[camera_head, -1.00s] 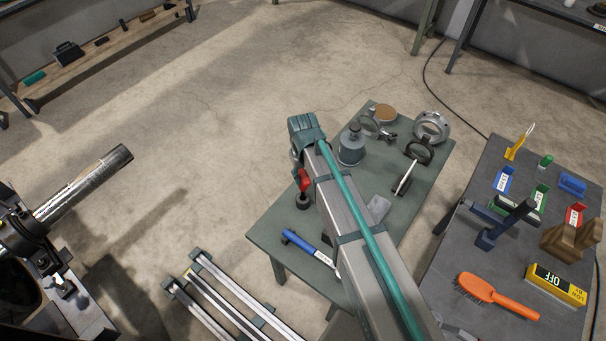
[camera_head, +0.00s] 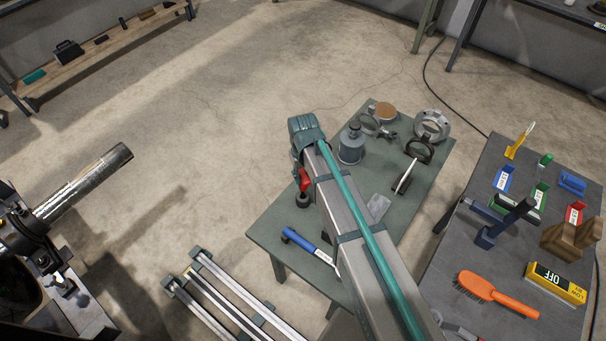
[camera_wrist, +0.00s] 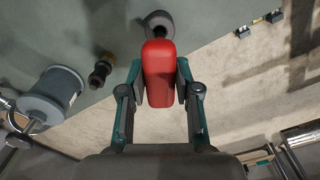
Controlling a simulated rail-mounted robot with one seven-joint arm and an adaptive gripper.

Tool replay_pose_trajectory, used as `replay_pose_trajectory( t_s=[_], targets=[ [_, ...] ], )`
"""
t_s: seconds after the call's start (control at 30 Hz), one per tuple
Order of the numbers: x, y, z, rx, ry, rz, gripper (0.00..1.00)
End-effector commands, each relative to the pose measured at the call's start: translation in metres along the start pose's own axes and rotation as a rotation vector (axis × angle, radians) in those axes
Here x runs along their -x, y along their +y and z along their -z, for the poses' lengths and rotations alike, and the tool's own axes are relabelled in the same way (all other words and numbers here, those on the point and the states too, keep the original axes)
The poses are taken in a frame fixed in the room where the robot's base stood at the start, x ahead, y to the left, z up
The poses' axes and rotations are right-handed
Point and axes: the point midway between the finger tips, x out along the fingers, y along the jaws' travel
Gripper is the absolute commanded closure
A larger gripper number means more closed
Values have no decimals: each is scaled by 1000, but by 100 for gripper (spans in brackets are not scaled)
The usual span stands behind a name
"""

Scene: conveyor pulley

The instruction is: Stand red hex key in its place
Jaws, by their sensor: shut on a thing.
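The red hex key (camera_head: 304,181) shows beside my arm in the head view, its handle upright or nearly so. In the wrist view my gripper (camera_wrist: 160,78) is shut on its red handle (camera_wrist: 158,68), one finger on each side. A dark round holder (camera_head: 303,201) stands on the green table directly below the handle. It also shows in the wrist view as a grey round piece (camera_wrist: 152,21) beyond the handle's end. A short dark part lies between handle and holder. I cannot tell how deep the key sits in it, as the handle hides its lower end.
The green table (camera_head: 268,232) also bears a blue-handled tool (camera_head: 305,245), a grey canister (camera_head: 351,147) and metal rings (camera_head: 431,126). In the wrist view a small dark knobbed piece (camera_wrist: 101,70) stands left of the fingers.

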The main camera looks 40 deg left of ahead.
Motion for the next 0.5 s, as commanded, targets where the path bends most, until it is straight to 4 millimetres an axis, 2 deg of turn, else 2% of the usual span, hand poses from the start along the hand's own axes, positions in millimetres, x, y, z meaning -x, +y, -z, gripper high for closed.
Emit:
replay_pose_trajectory(
  t_s=[0.13, 0.17, 0.3, 0.5],
  targets=[
    [-3, 0, 0, 0, 0, 0, 100],
    [-2, 0, 0, 0, 0, 0, 63],
    [-2, 0, 0, 0, 0, 0, 40],
    [-2, 0, 0, 0, 0, 0, 39]
  ],
)
